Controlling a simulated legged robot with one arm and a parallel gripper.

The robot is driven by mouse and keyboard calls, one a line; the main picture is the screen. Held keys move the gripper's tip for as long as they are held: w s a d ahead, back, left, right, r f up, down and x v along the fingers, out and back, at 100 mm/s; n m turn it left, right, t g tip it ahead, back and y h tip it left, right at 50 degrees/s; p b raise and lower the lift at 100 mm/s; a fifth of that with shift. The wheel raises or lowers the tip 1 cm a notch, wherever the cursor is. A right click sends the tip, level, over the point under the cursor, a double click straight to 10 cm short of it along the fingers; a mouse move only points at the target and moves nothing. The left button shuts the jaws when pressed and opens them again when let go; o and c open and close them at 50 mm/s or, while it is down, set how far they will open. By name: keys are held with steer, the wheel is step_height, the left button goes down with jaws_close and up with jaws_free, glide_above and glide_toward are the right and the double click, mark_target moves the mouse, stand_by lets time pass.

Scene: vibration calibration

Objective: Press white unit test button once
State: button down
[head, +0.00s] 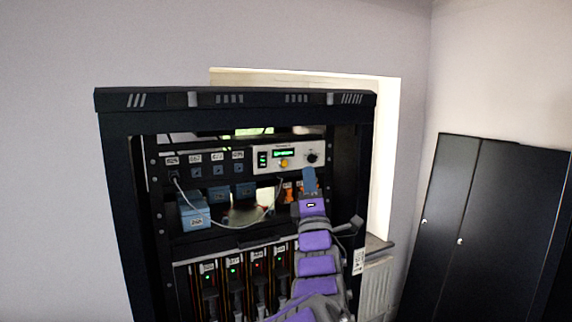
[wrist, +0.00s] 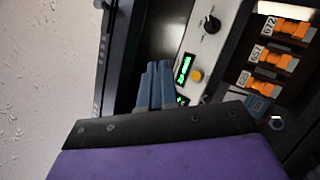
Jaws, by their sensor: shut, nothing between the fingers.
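The white unit (head: 291,157) sits in the upper part of a black rack, with a green display, a yellow-orange round button (head: 284,163) and a black knob (head: 312,158). In the wrist view the white unit (wrist: 190,62) is tilted, with the button (wrist: 196,75) just right of my fingertips. My gripper (head: 310,172) is shut and empty, its blue fingers in front of the unit's lower right, below the knob. In the wrist view my gripper (wrist: 158,66) points at the unit. I cannot tell whether the fingertips touch the panel.
The black rack (head: 118,180) frames the unit. Left of it are labelled sockets, a blue box (head: 193,213) and a hanging white cable (head: 240,226). Orange connectors (wrist: 270,57) show beside the unit in the wrist view. Black cabinets (head: 480,220) stand at right.

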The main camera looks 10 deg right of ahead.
steer(key=p, duration=0.2)
glide_toward(288, 153)
step_height(288, 153, up, 3)
steer(key=shift+w+d+f, duration=0.1)
steer(key=shift+w+d, duration=0.1)
steer(key=shift+w, duration=0.3)
steer(key=shift+w+d, duration=0.15)
steer(key=shift+w, duration=0.4)
steer(key=shift+a, duration=0.15)
steer(key=shift+w+p, duration=0.2)
steer(key=shift+p, duration=0.1)
stand_by(0.7)
steer(key=shift+w, duration=0.15)
steer(key=shift+w+a, duration=0.1)
steer(key=shift+w, duration=0.25)
stand_by(0.8)
steer(key=shift+s, duration=0.15)
steer(key=shift+s+d+b, duration=0.2)
steer(key=shift+s+b, duration=0.15)
steer(key=shift+s, duration=0.3)
